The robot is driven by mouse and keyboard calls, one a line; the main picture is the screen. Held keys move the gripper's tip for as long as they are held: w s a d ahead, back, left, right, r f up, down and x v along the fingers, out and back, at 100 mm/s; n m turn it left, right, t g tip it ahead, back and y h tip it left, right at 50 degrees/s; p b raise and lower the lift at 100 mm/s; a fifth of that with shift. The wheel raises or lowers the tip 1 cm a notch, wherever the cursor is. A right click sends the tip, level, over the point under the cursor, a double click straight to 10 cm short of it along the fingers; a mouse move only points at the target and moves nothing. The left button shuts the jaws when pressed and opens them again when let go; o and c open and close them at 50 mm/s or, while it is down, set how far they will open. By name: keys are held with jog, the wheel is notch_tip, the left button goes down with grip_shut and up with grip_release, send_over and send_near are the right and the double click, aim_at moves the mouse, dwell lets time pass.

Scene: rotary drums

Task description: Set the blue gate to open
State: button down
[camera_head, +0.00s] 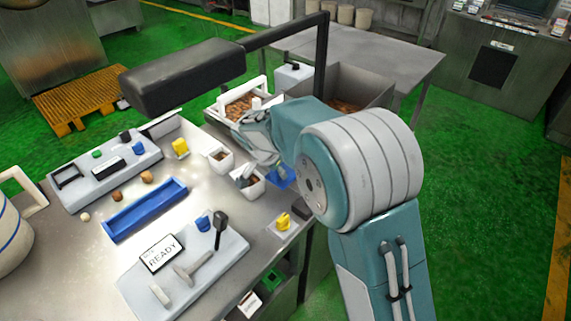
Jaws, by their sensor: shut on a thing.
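A flat blue piece (283,177), which looks like the blue gate, shows at the right edge of the steel worktop. It is partly hidden by my gripper and arm. My gripper (264,160) is low beside it, just above the white cups. The fingers look closed on the edge of the blue piece, but the contact is small and partly covered. I cannot tell how far the gate is open.
White cups with brown contents (221,158) stand left of my gripper. A panel with a READY sign (162,254), a black lever (220,222) and a blue knob (202,223) is in front. A blue tray (145,209) lies left. A black padded bar (183,76) hangs above.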

jog(key=shift+c, duration=2)
grip_release()
jog(key=shift+s+a, duration=0.15)
jog(key=shift+a, duration=0.2)
jog(key=shift+s+r, duration=0.1)
jog(key=shift+r, duration=0.4)
jog(key=v, duration=1)
jog(key=shift+a+r, duration=0.25)
jog(key=shift+r, duration=0.1)
jog(key=shift+s, duration=0.2)
